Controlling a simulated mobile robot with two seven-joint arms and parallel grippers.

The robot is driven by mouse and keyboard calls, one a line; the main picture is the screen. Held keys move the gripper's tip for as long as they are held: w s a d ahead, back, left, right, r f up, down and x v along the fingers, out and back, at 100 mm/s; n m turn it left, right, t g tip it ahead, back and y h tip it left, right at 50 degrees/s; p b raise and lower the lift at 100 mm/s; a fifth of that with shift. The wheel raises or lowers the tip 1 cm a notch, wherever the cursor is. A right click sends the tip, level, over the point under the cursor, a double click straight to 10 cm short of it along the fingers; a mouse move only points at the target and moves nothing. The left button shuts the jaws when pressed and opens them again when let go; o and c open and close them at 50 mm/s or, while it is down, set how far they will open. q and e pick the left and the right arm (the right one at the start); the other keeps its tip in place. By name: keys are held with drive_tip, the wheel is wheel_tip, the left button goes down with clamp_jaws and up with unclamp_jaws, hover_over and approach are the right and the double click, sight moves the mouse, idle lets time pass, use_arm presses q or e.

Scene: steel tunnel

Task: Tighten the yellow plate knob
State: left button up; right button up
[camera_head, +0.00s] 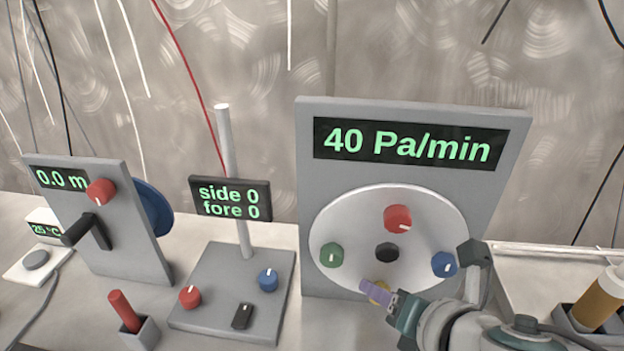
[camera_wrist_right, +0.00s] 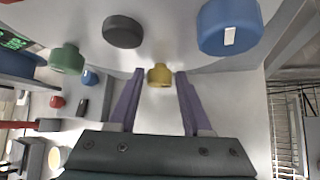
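The yellow knob (camera_head: 379,292) sits at the bottom of a round white plate (camera_head: 340,219) on an upright grey panel. In the head view my right gripper (camera_head: 374,290) partly covers it. In the right wrist view the yellow knob (camera_wrist_right: 160,75) shows between the tips of the two purple fingers of my right gripper (camera_wrist_right: 160,76). The fingers are apart, with a visible gap on each side of the knob. My left gripper is not in view.
The plate also carries a red knob (camera_head: 397,218), a green knob (camera_head: 331,255), a blue knob (camera_head: 444,264) and a black centre hub (camera_head: 387,252). The panel display (camera_head: 407,145) reads 40 Pa/min. A grey base with a pole (camera_head: 228,180) stands left of the panel.

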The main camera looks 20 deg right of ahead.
drive_tip(key=shift+o, duration=1.3)
drive_tip(key=shift+s+r, duration=0.3)
drive_tip(key=shift+s, duration=0.05)
drive_tip(key=p+v, duration=0.3)
drive_tip(key=v, duration=0.6)
drive_tip(key=shift+a, duration=0.1)
